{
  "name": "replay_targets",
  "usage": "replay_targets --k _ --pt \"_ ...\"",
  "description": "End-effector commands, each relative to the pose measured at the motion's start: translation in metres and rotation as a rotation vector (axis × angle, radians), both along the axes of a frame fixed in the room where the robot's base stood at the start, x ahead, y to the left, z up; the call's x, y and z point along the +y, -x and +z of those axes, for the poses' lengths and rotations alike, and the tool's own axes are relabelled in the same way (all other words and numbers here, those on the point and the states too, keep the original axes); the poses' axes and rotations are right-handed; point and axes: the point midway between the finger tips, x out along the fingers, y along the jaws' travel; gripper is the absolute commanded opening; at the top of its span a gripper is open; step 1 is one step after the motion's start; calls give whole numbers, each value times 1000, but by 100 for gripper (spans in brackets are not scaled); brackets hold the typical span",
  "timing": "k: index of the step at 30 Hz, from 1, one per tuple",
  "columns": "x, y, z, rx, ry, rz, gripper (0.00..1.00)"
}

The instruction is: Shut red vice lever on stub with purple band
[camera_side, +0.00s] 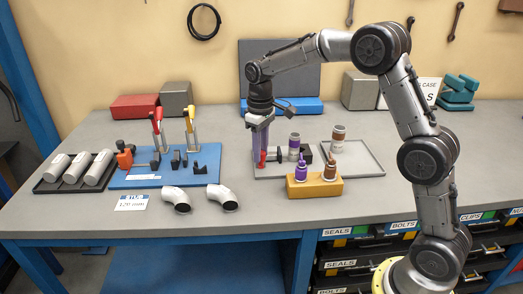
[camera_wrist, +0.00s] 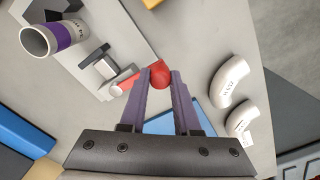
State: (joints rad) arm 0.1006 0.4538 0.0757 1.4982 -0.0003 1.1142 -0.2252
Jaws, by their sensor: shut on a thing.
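The red vice lever (camera_side: 262,159) ends in a round red knob (camera_wrist: 160,76). My gripper (camera_side: 261,152) points down at the tray's left end, its purple fingers shut on the knob. The fingers hide the knob's sides.
A brown-banded stub (camera_side: 338,139) stands to the right. An orange block (camera_side: 327,188) with purple and brown bottles stands in front. Two white elbows (camera_side: 176,198) lie at the front left. A blue plate (camera_side: 125,179) with clamps is at the left.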

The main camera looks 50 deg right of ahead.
Motion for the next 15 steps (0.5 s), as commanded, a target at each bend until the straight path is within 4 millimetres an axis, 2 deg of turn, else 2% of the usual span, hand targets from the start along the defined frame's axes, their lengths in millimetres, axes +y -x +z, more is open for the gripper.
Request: replay_targets --k 8,15 --pt "9 -12 1 -3 0 -159 0" --pt "17 -29 1 -3 0 -378 0"
